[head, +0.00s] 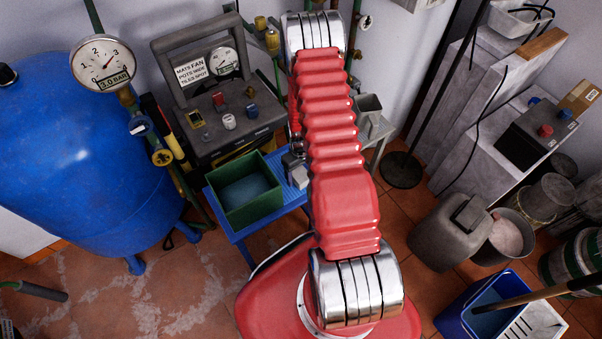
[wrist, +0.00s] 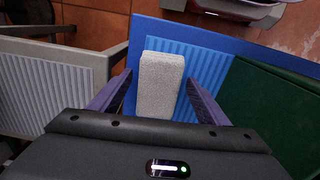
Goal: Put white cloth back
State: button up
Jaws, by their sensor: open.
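A pale, off-white block-shaped thing, which looks like the folded white cloth (wrist: 161,84), lies on the ribbed blue stand (wrist: 215,62) in the wrist view. My gripper (wrist: 159,77) is open, with one dark purple finger on each side of it. I cannot tell whether the fingers touch it. In the head view a small pale patch, likely the cloth (head: 299,178), shows beside my red arm, which hides most of the gripper. The blue stand also shows in the head view (head: 238,231).
A green bin (head: 219,206) with a blue inside stands on the blue stand, left of my arm; its dark green wall (wrist: 270,110) is close right in the wrist view. A grey ribbed stand (wrist: 50,85) is close left. A blue tank (head: 75,170) stands far left.

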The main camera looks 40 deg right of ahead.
notch_tip(320, 180, up, 14)
jog(key=shift+a, duration=0.2)
dwell(0.6)
dwell(0.5)
notch_tip(320, 180, up, 14)
jog(key=t, duration=0.1)
send_over(299, 175)
jog(key=w+a, duration=0.2)
jog(key=a, duration=0.3)
jog(key=s+a+r+t, duration=0.25)
jog(key=a+r, duration=0.35)
jog(key=r, duration=0.6)
jog(key=s+a+r+t, duration=0.2)
jog(key=s+a+r, duration=0.8)
jog(key=s+r, duration=0.4)
jog(key=shift+s+a+r, duration=0.15)
jog(key=shift+s+a, duration=0.2)
jog(key=shift+s, duration=0.35)
